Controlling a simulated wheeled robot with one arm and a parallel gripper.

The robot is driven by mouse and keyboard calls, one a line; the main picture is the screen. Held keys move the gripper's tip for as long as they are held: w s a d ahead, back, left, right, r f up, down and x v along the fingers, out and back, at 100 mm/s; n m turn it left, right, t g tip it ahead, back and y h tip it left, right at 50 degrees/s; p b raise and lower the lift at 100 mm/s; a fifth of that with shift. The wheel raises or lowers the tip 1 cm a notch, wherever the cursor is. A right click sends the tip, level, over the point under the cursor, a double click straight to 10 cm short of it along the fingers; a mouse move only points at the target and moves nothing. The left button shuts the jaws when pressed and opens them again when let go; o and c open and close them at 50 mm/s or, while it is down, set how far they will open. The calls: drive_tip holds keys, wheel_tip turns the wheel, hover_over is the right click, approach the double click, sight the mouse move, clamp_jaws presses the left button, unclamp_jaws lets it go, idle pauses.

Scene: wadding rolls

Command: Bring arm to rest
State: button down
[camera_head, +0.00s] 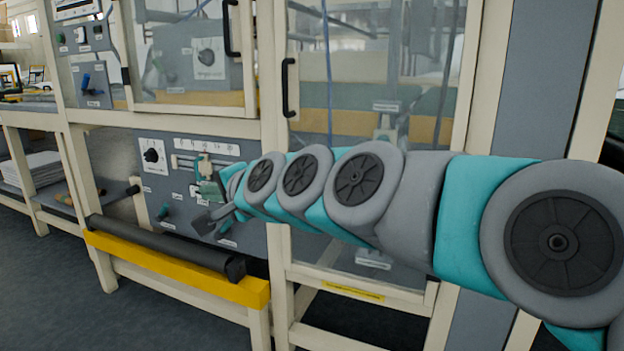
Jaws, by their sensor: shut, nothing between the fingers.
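My arm, grey and teal with round dark joint caps, stretches from the right edge toward the middle left. My gripper (208,216) is at its far end, in front of the grey control panel (168,180) of the machine. The gripper looks small here and is shut, with nothing seen between its fingers. I cannot tell whether it touches the panel or a lever on it; part of the panel is hidden behind the arm.
A dark roller (165,244) lies along a yellow beam (180,268) at the machine's front. Glazed doors with black handles (290,88) stand behind the arm. Cream frame posts rise at the right. Dark floor (60,300) is clear at the lower left.

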drive_tip(key=s+d+f+n+g+h, duration=0.3)
drive_tip(key=s+d+f, duration=0.4)
drive_tip(key=d+f, duration=0.25)
drive_tip(key=s+d+f+n+g+h, duration=0.3)
drive_tip(key=s+d+f, duration=0.45)
drive_tip(key=f, duration=0.25)
drive_tip(key=s+d+f+g+h, duration=0.2)
drive_tip(key=s+d+f+g, duration=0.1)
drive_tip(key=s+d, duration=0.5)
drive_tip(key=s+d+f+n+g+h, duration=0.1)
drive_tip(key=s+d+f+g+h, duration=0.1)
drive_tip(key=s+d+f, duration=0.3)
drive_tip(key=s+d+g, duration=0.1)
drive_tip(key=s+d, duration=0.2)
drive_tip(key=s, duration=0.3)
drive_tip(key=shift+f+p, duration=0.3)
drive_tip(key=shift+p, duration=0.05)
drive_tip(key=shift+a, duration=0.1)
